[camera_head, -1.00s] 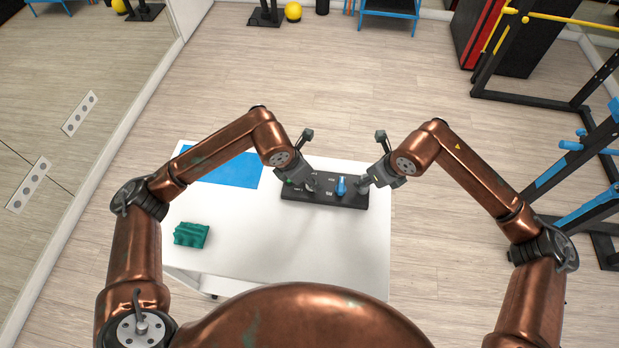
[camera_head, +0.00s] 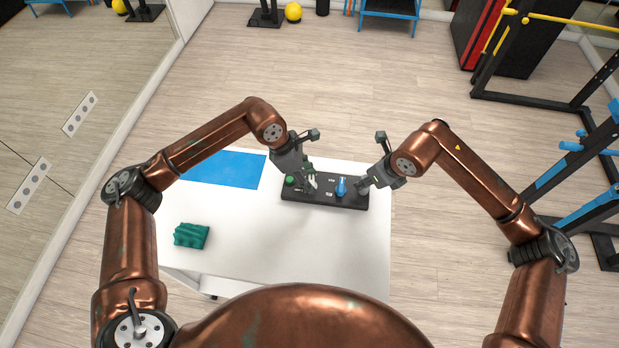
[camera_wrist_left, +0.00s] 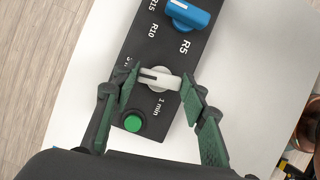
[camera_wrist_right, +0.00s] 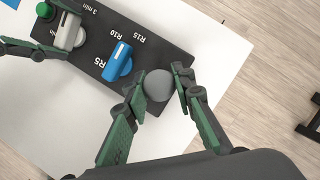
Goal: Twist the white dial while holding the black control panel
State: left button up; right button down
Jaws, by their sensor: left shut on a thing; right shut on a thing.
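The black control panel (camera_head: 325,193) lies on a white table. It carries a white dial (camera_wrist_left: 158,79), a blue dial (camera_wrist_left: 187,13) and a green button (camera_wrist_left: 133,122). My left gripper (camera_head: 308,183) has its fingers on either side of the white dial and is shut on it; the left wrist view shows the fingers (camera_wrist_left: 160,88) closely. The dial's pointer faces the left finger. My right gripper (camera_head: 365,186) is shut on a rounded grey knob (camera_wrist_right: 159,85) at the panel's other end, beside the blue dial. The white dial also shows in the right wrist view (camera_wrist_right: 68,32).
The white table (camera_head: 270,240) has a blue mat (camera_head: 225,169) at back left and a green ridged block (camera_head: 191,235) at front left. Its middle front is clear. A mirrored wall stands left; gym racks stand right.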

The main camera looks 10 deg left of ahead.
pick_arm(q)
jog(key=shift+w+m+g, duration=0.1)
jog(key=shift+m+g, duration=0.3)
jog(key=shift+m, duration=0.4)
jog(key=o, duration=1.2)
jog(key=shift+c, duration=0.2)
jog(key=v, duration=1.2)
